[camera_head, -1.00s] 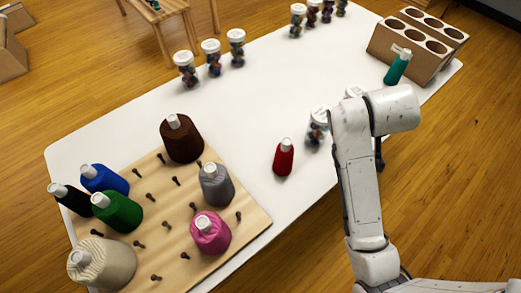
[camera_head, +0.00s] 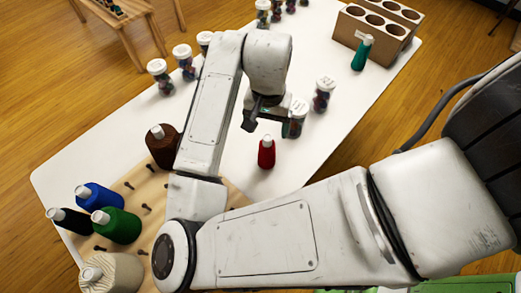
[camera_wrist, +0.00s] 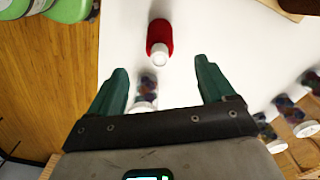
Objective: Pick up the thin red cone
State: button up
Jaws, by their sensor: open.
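The thin red cone (camera_head: 266,153) is a small red thread cone with a white top. It stands on the white table (camera_head: 322,153), apart from the pegboard. In the wrist view the red cone (camera_wrist: 160,36) lies beyond the fingertips, near the middle of the gap between them. My gripper (camera_wrist: 158,75) is open, with two green fingers spread and nothing held. In the head view my gripper (camera_head: 262,115) hangs above and slightly behind the cone, its fingers partly hidden by my arm.
Bead jars (camera_head: 323,94) stand close behind the cone. A wooden pegboard (camera_head: 150,190) with brown, blue, green, black and cream cones is at left, partly hidden by my arm. A teal cone (camera_head: 362,52) stands by a cardboard holder (camera_head: 372,30). Table right of the cone is bare.

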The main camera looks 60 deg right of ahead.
aim_at(267, 145)
jog(key=f, duration=0.6)
jog(key=f+p, duration=0.1)
jog(key=f, duration=0.3)
jog(key=shift+d, duration=0.25)
jog(key=c, duration=1.2)
jog(key=shift+o, duration=0.2)
